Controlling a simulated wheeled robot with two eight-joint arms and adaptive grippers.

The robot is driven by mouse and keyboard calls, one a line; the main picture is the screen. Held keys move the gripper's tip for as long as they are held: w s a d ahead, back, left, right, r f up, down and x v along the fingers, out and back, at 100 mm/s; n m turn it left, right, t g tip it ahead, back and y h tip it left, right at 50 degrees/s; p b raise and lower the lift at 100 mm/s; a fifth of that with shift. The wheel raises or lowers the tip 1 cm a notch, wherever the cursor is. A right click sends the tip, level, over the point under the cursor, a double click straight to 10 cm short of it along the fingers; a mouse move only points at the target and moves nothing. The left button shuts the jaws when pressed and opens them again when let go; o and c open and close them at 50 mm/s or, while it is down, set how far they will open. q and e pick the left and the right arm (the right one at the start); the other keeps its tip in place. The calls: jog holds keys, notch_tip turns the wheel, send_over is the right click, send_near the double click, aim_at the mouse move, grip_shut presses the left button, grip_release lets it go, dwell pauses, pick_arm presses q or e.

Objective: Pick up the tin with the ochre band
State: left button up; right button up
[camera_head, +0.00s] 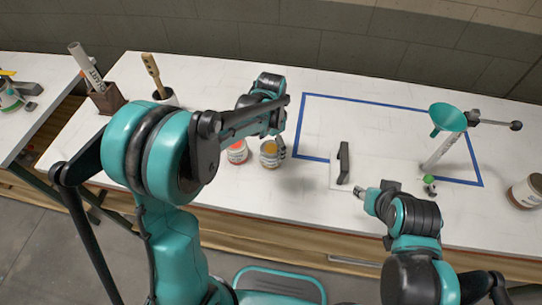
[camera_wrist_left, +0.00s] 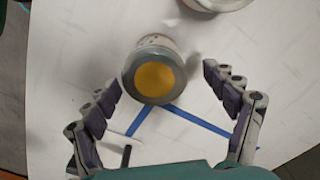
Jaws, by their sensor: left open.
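The tin with ochre colouring (camera_head: 269,155) stands upright on the white table, below and beside my left gripper (camera_head: 279,146) in the head view. In the left wrist view its round top shows an ochre disc inside a grey rim (camera_wrist_left: 154,78). My left gripper is open there, with one finger on each side of the tin (camera_wrist_left: 162,82) and a visible gap on both sides. The fingers do not touch it. My right gripper (camera_head: 372,196) is at the table's front right, small and partly hidden by its own arm; its jaws are unclear.
A red-topped tin (camera_head: 237,153) stands close left of the ochre one. A brown-banded tin (camera_head: 525,192) is far right.

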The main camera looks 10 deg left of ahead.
pick_arm(q)
jog(key=f, duration=0.1)
jog(key=f+b, duration=0.1)
jog(key=f, duration=0.2)
jog(key=shift+s+d+f, duration=0.1)
jog(key=shift+s+d, duration=0.05)
jog(key=shift+s, duration=0.1)
jog(key=shift+c, duration=0.6)
jog(key=c, duration=1.2)
jog(key=shift+c, duration=0.2)
jog(key=shift+r, duration=0.55)
jog(key=r+p, duration=0.1)
jog(key=r, duration=0.3)
jog(key=shift+d+p, duration=0.2)
jog(key=shift+p, duration=0.2)
jog(key=w+d+r+p, duration=0.2)
jog(key=d+r, duration=0.4)
jog(key=d, duration=0.5)
jog(key=shift+w+p, duration=0.3)
